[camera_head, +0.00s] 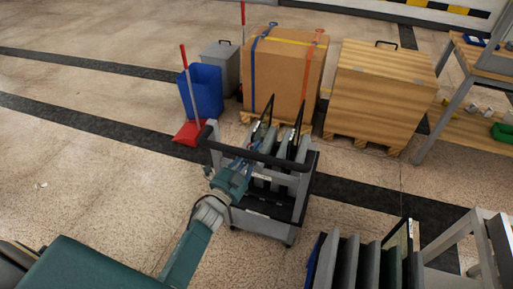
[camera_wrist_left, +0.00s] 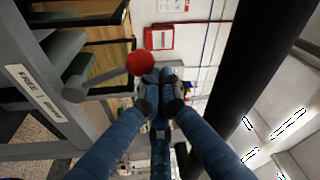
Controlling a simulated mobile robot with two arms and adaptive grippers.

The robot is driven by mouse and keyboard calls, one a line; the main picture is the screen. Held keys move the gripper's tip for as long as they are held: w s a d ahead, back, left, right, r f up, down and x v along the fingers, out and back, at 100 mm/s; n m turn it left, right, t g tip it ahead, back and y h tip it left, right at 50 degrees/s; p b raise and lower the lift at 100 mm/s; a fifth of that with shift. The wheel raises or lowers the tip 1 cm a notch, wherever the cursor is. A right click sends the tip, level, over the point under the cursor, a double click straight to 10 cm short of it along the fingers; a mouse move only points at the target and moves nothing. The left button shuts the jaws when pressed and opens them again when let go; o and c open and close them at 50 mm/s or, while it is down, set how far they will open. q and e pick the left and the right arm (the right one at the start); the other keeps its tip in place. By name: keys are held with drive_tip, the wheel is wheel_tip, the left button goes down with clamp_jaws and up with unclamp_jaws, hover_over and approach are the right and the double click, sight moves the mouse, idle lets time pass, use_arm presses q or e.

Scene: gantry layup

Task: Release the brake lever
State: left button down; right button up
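The brake lever is a grey rod (camera_wrist_left: 100,91) with a red ball knob (camera_wrist_left: 140,63) in the left wrist view. It sticks out from the grey cart frame, beside a white label (camera_wrist_left: 35,92) whose first word reads "FREE". In the head view, the grey cart (camera_head: 299,210) has a black push bar (camera_head: 285,162); I cannot make out the lever there. My left gripper (camera_head: 243,163) is at the bar's left part. In the left wrist view its blue fingers (camera_wrist_left: 160,83) are together and empty, with the knob just left of the tips. My right gripper is not in view.
Dark panels (camera_head: 262,118) stand upright in the cart. Behind it are a strapped box (camera_head: 285,75), a wooden crate (camera_head: 375,95), a blue bin (camera_head: 204,92) and a red dustpan (camera_head: 188,133). A panel rack (camera_head: 346,262) stands front right.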

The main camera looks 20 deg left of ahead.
use_arm(q)
drive_tip(key=v, duration=1.1)
drive_tip(key=shift+s, duration=0.3)
drive_tip(key=shift+a+f, duration=0.1)
drive_tip(key=s+f+n+g+y, duration=0.1)
drive_tip(key=s+f+n+g, duration=0.3)
drive_tip(key=f, duration=0.7)
drive_tip(key=s+f+n+g+y, duration=0.15)
drive_tip(key=s+f, duration=0.45)
drive_tip(key=f, duration=0.6)
drive_tip(key=s+f+n+g, duration=0.2)
drive_tip(key=s+f+g, duration=0.25)
drive_tip(key=f, duration=0.65)
drive_tip(key=s+f+n+g, duration=0.2)
drive_tip(key=s+f+g, duration=0.2)
drive_tip(key=s, duration=1)
drive_tip(key=s+f+n+g, duration=0.2)
drive_tip(key=s+f+g, duration=0.2)
drive_tip(key=s+f, duration=0.7)
drive_tip(key=s+y, duration=0.1)
drive_tip(key=s, duration=0.3)
